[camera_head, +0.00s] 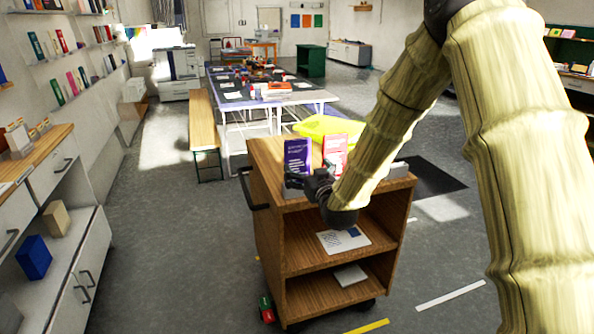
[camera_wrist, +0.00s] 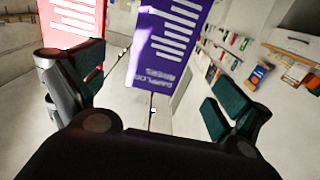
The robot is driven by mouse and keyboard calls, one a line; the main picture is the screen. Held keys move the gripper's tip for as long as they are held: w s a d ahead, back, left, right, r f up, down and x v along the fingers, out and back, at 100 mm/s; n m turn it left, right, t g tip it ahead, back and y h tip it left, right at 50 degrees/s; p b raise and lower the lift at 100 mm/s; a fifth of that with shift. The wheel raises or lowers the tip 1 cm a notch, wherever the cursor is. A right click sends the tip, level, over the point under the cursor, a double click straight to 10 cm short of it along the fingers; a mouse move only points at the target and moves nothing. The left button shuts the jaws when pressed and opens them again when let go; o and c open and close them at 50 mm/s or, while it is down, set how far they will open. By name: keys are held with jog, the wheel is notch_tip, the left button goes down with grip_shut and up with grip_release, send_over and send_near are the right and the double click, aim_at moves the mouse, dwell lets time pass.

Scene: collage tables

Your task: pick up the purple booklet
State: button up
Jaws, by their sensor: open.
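The purple booklet (camera_head: 297,155) stands upright on the top of a wooden cart (camera_head: 268,158). In the wrist view the purple booklet (camera_wrist: 168,42) shows white lines of text and lies ahead, between the directions of the two fingers. My gripper (camera_head: 297,184) is at the cart's near edge, in front of the booklet's lower part. In the wrist view my gripper (camera_wrist: 160,92) is open, with dark green finger pads wide apart and nothing held. I cannot tell whether a finger touches the booklet.
A red booklet (camera_head: 335,149) stands just right of the purple one; it also shows behind the left finger in the wrist view (camera_wrist: 68,22). A bright yellow tray-like thing (camera_head: 325,126) lies behind them. Papers lie on the cart's lower shelves. A long table (camera_head: 314,96) and bench (camera_head: 203,118) stand beyond.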

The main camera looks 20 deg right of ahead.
aim_at(299, 160)
jog(key=shift+w+a+f+p, duration=0.1)
jog(key=shift+w+p, duration=0.1)
jog(key=shift+w, duration=1.2)
jog(key=shift+w+d+f+p, duration=0.1)
jog(key=shift+w+p, duration=0.1)
jog(key=shift+w, duration=1.2)
jog(key=shift+w+a+f+p, duration=0.1)
jog(key=shift+w+p, duration=0.1)
jog(key=shift+w, duration=1.2)
jog(key=c, duration=1.2)
